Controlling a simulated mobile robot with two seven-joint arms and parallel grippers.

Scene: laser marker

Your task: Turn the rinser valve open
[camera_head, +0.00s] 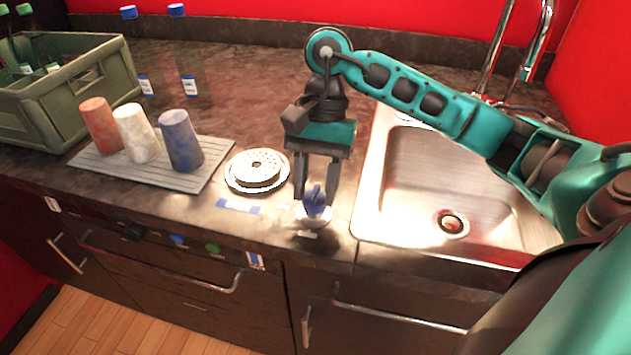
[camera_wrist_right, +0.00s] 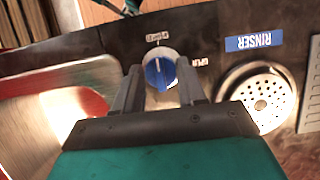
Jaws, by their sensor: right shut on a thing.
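The rinser valve has a blue knob (camera_head: 315,202) on a pale round base, on the counter left of the sink. In the right wrist view the blue knob (camera_wrist_right: 160,73) sits between two labels on the counter. My right gripper (camera_head: 315,195) points down over it, with one finger on each side of the knob. In the right wrist view the right gripper (camera_wrist_right: 160,85) is shut on the knob. The rinser (camera_head: 257,170), a round perforated metal disc, lies left of the valve. It also shows in the right wrist view (camera_wrist_right: 262,100). My left gripper is not in view.
Three cups, red (camera_head: 100,125), white (camera_head: 135,133) and blue (camera_head: 181,140), stand on a grey ribbed mat (camera_head: 205,168). A green crate (camera_head: 75,85) and two bottles (camera_head: 189,60) stand behind. The metal sink (camera_head: 450,185) is at the right. A blue RINSER label (camera_wrist_right: 254,41) lies near the disc.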

